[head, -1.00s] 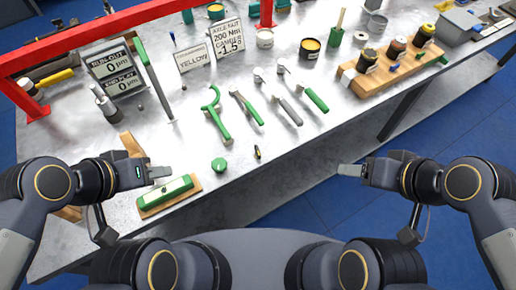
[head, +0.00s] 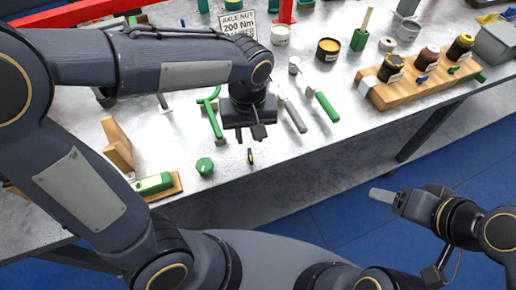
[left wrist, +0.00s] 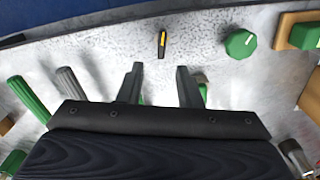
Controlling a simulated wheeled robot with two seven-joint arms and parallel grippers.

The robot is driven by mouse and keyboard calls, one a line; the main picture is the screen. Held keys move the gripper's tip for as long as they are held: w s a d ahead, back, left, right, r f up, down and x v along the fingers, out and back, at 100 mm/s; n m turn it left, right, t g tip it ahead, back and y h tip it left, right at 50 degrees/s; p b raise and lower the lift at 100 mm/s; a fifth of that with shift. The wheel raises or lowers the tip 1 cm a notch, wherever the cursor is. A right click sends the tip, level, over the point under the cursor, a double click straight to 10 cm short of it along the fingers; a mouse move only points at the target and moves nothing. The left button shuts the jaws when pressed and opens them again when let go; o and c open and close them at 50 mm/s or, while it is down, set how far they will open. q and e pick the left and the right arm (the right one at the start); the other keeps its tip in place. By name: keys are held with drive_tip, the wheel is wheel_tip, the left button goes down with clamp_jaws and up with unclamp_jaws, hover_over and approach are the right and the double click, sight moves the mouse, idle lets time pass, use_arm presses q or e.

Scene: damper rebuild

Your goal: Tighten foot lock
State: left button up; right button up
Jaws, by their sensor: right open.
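My left gripper (head: 249,134) hangs over the bench, fingers down and apart, with nothing between them. In the left wrist view the gripper (left wrist: 160,68) shows two spread fingertips. A small black-and-yellow piece (head: 250,157) lies on the bench just in front of them; it also shows in the left wrist view (left wrist: 163,43). A green knob (head: 204,166) stands to its left, and at the right in the wrist view (left wrist: 240,43). A green hooked tool (head: 214,118) lies partly behind my left arm. I cannot tell which thing is the foot lock. My right gripper (head: 385,196) is open and empty, off the bench.
Grey-handled (head: 292,115) and green-handled (head: 326,106) tools lie right of my left gripper. A wooden rack (head: 415,92) with several jars stands further right. A green block (head: 153,183) sits at the front left. My left arm hides much of the bench's left side.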

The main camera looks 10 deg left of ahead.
sight(250, 153)
use_arm(q)
wheel_tip(250, 153, down, 7)
drive_tip(key=shift+a+f, duration=0.1)
drive_tip(key=shift+f, duration=0.05)
idle(0.4)
clamp_jaws()
